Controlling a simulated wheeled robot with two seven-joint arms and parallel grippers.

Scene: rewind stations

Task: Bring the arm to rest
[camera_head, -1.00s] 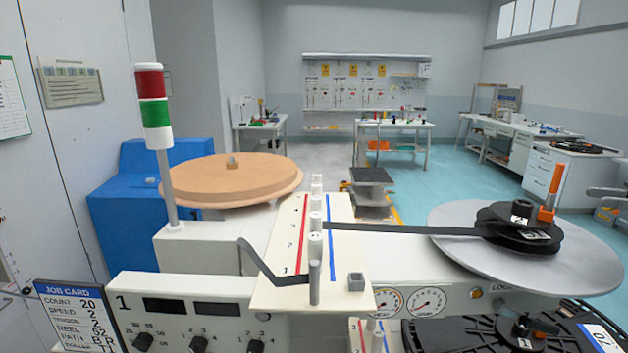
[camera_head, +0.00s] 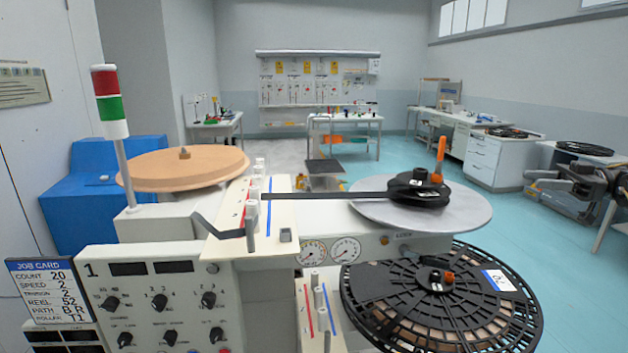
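My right gripper (camera_head: 537,180) is at the right edge of the head view, dark grey, with its fingers toward the left. It is in the air in front of the side benches, well right of the rewind station and apart from it. I see nothing clearly held in it, and its finger gap is too small to read. My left gripper is out of view. The station has a tan disc (camera_head: 180,168), a grey turntable (camera_head: 455,212) with a black reel (camera_head: 418,190), and a dark strip (camera_head: 325,196) running to the cream roller plate (camera_head: 225,240).
A large black slotted reel (camera_head: 440,305) lies low at front right. A control panel (camera_head: 160,310) and job card (camera_head: 40,290) stand front left, below a red-green signal tower (camera_head: 108,95). A blue cabinet (camera_head: 75,215) is behind. Teal floor (camera_head: 545,240) is clear at right.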

